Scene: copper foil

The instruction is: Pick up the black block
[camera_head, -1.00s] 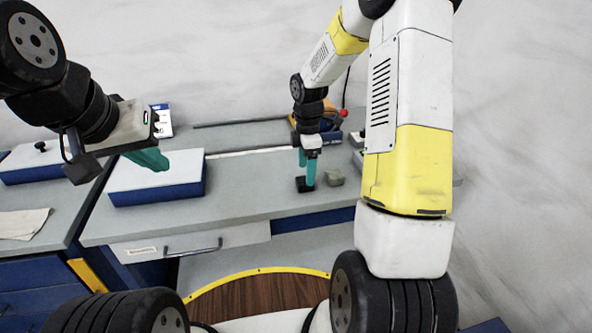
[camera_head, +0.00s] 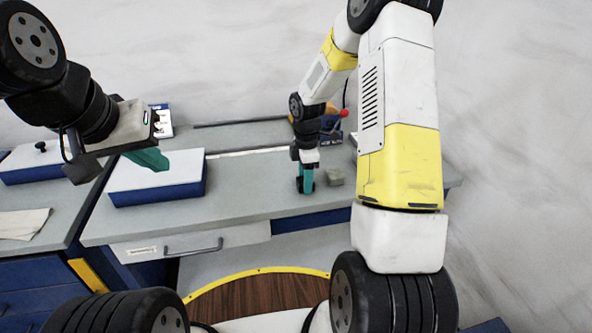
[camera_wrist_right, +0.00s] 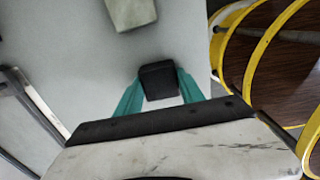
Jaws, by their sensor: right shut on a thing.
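The black block (camera_wrist_right: 159,80) is between the two teal fingers of my right gripper (camera_wrist_right: 162,90) in the right wrist view. The right gripper (camera_head: 306,184) is shut on the block and points down over the grey worktop in the head view. There the block is mostly hidden by the fingers, and whether it is clear of the surface is hard to tell. My left gripper (camera_head: 150,159), with teal fingers, is at the left over the white-topped blue box; its opening cannot be made out.
A grey-green block (camera_head: 335,177) sits just right of the right gripper, also in the right wrist view (camera_wrist_right: 130,12). A white-topped blue box (camera_head: 190,190) stands left on the worktop (camera_head: 245,190). A dark tool with a red knob (camera_head: 343,113) is behind. The worktop between is clear.

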